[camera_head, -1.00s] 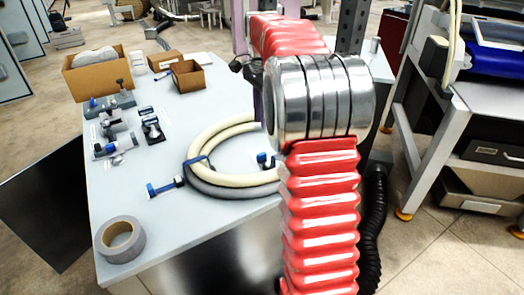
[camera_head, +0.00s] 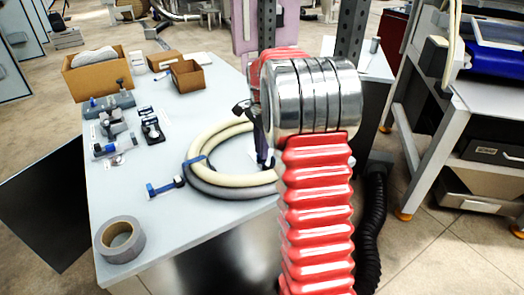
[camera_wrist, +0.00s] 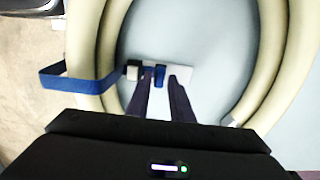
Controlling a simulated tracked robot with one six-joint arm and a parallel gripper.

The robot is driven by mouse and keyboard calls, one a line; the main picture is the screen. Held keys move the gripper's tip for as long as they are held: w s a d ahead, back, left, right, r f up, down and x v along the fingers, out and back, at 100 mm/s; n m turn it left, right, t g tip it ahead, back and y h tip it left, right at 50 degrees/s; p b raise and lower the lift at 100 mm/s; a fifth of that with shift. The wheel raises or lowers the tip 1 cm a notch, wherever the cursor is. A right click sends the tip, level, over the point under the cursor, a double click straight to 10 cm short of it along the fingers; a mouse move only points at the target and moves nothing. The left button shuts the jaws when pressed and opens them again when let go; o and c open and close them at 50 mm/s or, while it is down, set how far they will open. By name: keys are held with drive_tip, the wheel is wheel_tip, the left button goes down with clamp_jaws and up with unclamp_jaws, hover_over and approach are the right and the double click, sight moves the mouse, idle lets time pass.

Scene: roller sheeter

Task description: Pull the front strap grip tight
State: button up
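A coil of cream and grey hose (camera_head: 205,140) lies on the pale table, with a blue strap (camera_head: 196,162) around it. A blue-ended fitting (camera_head: 165,186) lies at the coil's front left. In the wrist view a blue strap (camera_wrist: 85,80) loops over the hose (camera_wrist: 85,50) and leads to a white block (camera_wrist: 133,70). In the head view my gripper (camera_head: 266,158) hides the grip.
A roll of grey tape (camera_head: 120,240) lies at the table's front left corner. Small fittings (camera_head: 112,125) and open cardboard boxes (camera_head: 97,73) stand further back. A shelving frame (camera_head: 450,130) stands to the right.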

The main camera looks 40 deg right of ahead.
drive_tip(key=shift+f, duration=0.65)
drive_tip(key=shift+c, duration=0.4)
clamp_jaws()
